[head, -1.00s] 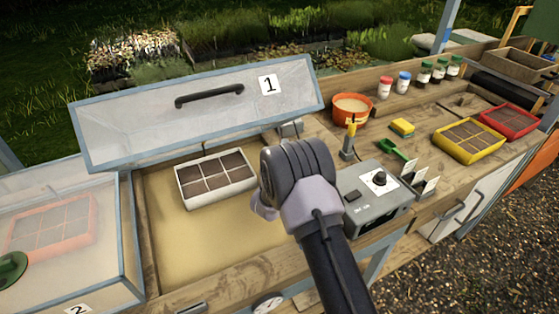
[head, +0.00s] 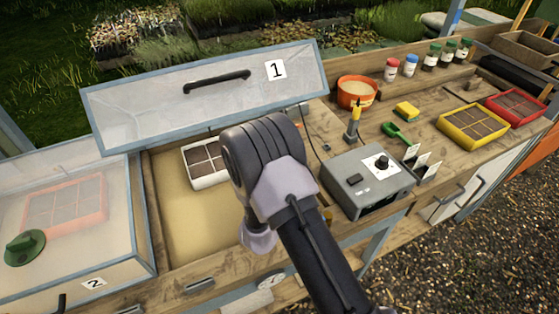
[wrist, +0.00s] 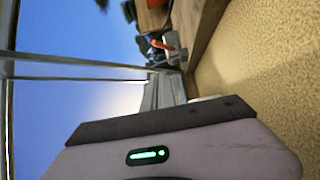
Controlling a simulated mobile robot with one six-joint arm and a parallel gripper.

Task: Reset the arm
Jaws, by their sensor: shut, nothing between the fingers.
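My arm (head: 265,165) reaches over the front of the sand-floored box 1, bent at a dark ribbed joint. A pale part of it hangs low at the box's front. My gripper (wrist: 165,122) shows in the wrist view as a dark bar on a pale housing with a green light. It is shut and holds nothing. In the wrist view it is beside the grainy sand-coloured surface (wrist: 262,70). My fingertips are hidden in the head view behind the arm.
Lid 1 (head: 150,110) stands raised. A white seed tray (head: 200,180) in box 1 is partly hidden by my arm. Closed box 2 (head: 130,255) is at left. A grey control box (head: 345,200), orange pot (head: 348,100) and yellow tray (head: 445,136) are at right.

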